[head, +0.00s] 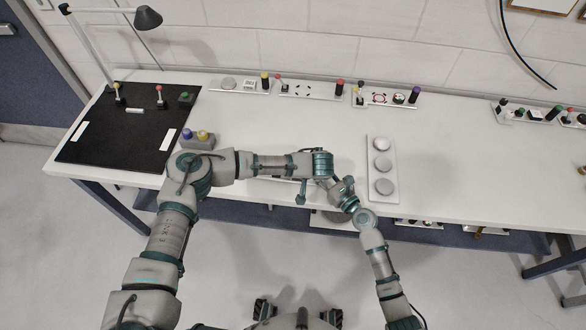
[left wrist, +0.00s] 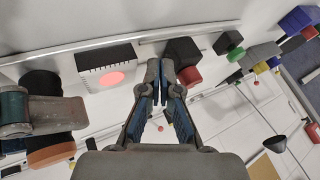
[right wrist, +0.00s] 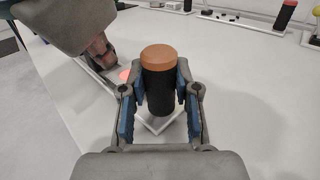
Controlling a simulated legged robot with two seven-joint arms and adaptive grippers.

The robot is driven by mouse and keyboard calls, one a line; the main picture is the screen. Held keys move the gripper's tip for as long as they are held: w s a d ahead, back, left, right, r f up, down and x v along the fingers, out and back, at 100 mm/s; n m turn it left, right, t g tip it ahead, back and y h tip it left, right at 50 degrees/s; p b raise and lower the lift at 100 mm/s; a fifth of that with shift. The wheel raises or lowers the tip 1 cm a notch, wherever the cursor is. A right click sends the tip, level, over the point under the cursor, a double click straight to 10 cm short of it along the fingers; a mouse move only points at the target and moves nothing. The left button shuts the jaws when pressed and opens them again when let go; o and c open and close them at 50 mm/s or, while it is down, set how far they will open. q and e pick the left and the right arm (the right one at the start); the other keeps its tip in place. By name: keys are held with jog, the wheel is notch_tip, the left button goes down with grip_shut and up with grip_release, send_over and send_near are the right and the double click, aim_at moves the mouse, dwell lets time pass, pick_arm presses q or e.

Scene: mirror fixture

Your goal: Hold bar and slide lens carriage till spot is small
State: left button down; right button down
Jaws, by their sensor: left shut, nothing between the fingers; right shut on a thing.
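A black upright post with an orange cap (right wrist: 160,52) stands in my right gripper (right wrist: 160,92), whose fingers are shut around its sides. In the left wrist view the orange-ended post (left wrist: 52,155) is at the lower left. My left gripper (left wrist: 166,78) is shut and empty. A dark block with a red end (left wrist: 190,75) is just beyond its fingertips; I cannot tell if they touch. A white scaled card (left wrist: 108,62) carries a broad round red spot (left wrist: 113,79). In the head view my arms hide most of the bar, and the lens is not clear.
A white plate with round grey discs (head: 382,185) lies right of my arms. A black mat (head: 125,125) and a button box (head: 197,142) are at left. Several fixture strips (head: 388,97) line the back. The table on the right is largely bare.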

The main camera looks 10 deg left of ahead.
pick_arm(q)
jog(key=shift+w+a+f, duration=0.1)
jog(key=shift+a+f, duration=0.05)
jog(key=shift+f, duration=0.05)
jog(key=shift+a+f, duration=0.1)
jog(key=shift+a, duration=0.55)
